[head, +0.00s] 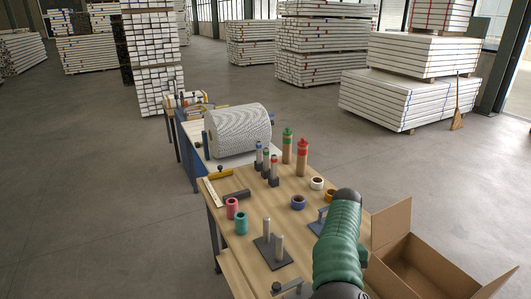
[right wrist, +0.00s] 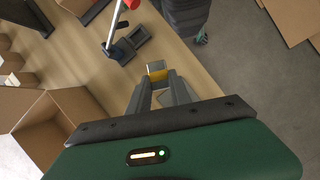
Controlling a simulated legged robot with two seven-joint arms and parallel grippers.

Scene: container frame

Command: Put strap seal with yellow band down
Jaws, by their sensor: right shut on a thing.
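The strap seal with yellow band (right wrist: 157,69) is a small grey piece with a yellow band, seen in the right wrist view. My right gripper (right wrist: 158,80) is shut on it, with the seal between the fingertips. The wooden bench top (right wrist: 95,75) lies beneath; I cannot tell whether the seal touches it. In the head view my green right arm covers part of the bench, and its gripper and the seal are hidden. My left gripper is in neither view.
An open cardboard box (head: 393,244) stands at the bench's right, also in the right wrist view (right wrist: 38,124). A red-handled tool (right wrist: 120,30) lies near the seal. Two metal posts on a dark plate (head: 272,252), tape rolls (head: 298,202) and bottles (head: 302,157) stand on the bench.

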